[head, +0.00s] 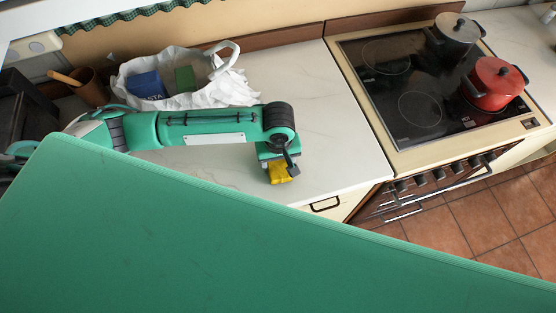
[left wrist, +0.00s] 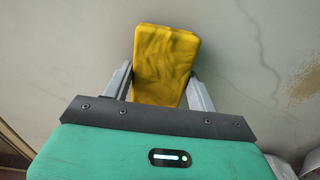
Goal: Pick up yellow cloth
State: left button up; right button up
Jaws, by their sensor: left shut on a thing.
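The yellow cloth (left wrist: 163,65) looks like a folded, wrinkled block between the two grey fingers of my left gripper (left wrist: 160,90) in the left wrist view. The fingers press on its two sides, so the gripper is shut on it. In the head view the cloth (head: 279,172) shows below my left gripper (head: 281,165), over the front part of the pale counter. I cannot tell whether the cloth touches the counter. My right gripper is not in view.
A white bag (head: 215,92) with a blue box (head: 147,86) stands at the back of the counter (head: 335,130). A brown cup (head: 91,88) is left of it. A hob (head: 400,110) with a red pot (head: 492,84) and a grey pot (head: 455,36) is at the right.

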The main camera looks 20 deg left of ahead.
aim_at(279, 162)
pick_arm(q)
notch_tip(279, 162, up, 20)
jog(key=b, duration=0.2)
jog(key=shift+f, duration=0.15)
jog(key=o, duration=0.3)
jog(key=shift+c, duration=1.1)
jog(key=shift+w, duration=0.1)
